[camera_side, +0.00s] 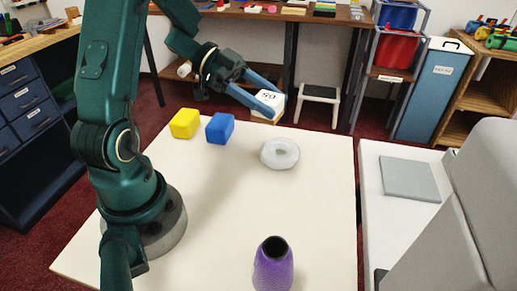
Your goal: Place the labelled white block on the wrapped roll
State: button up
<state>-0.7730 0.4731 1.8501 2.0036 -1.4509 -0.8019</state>
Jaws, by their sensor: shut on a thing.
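My gripper (265,94) is shut on the labelled white block (269,98), which has dark writing on its top face. It holds the block up in the air, over the far part of the white table. The wrapped roll (280,153), a pale ring with a hole in its middle, lies on the table below the block in the picture. The block and the roll are apart. The far fingertip is partly hidden by the block.
A yellow block (184,123) and a blue block (220,128) sit left of the roll on the white table (322,210). A purple vase (273,268) stands at the near edge. The table between vase and roll is clear.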

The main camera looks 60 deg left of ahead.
jog(key=s+a+r+n+t+y, duration=0.2)
jog(key=s+a, duration=0.1)
jog(key=a, duration=0.6)
send_over(280, 147)
jog(key=shift+n, duration=0.3)
notch_tip(280, 147, down, 8)
jog(key=shift+r, duration=0.25)
jog(key=shift+f, duration=2)
jog(key=shift+f, duration=0.15)
jog(key=o, duration=1.4)
jog(key=shift+c, duration=0.2)
